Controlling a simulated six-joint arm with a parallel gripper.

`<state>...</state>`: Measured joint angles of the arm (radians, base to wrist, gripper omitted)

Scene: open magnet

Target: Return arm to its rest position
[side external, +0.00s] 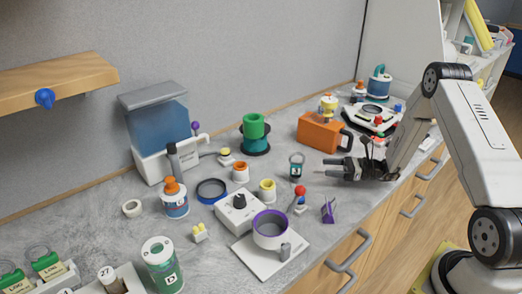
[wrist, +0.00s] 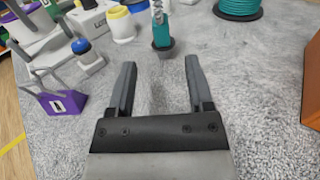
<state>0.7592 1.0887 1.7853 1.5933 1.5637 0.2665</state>
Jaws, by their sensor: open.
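My gripper (side external: 335,168) is open and empty over the grey counter, near its front edge. In the wrist view its two dark fingers (wrist: 157,80) stand apart with only bare counter between them. A small dark-based teal item with a metal ring (side external: 296,167) stands just left of the fingertips. It shows in the wrist view (wrist: 161,32) beyond the fingers, apart from them. My arm reaches in from the right, with the forearm sloping down to the counter.
An orange container (side external: 322,132) stands behind my gripper, at the right in the wrist view (wrist: 313,80). A purple holder (side external: 328,210) and a red-topped item (side external: 299,192) stand in front. A white device (side external: 372,119) lies behind my arm. A wooden shelf (side external: 50,82) overhangs at left.

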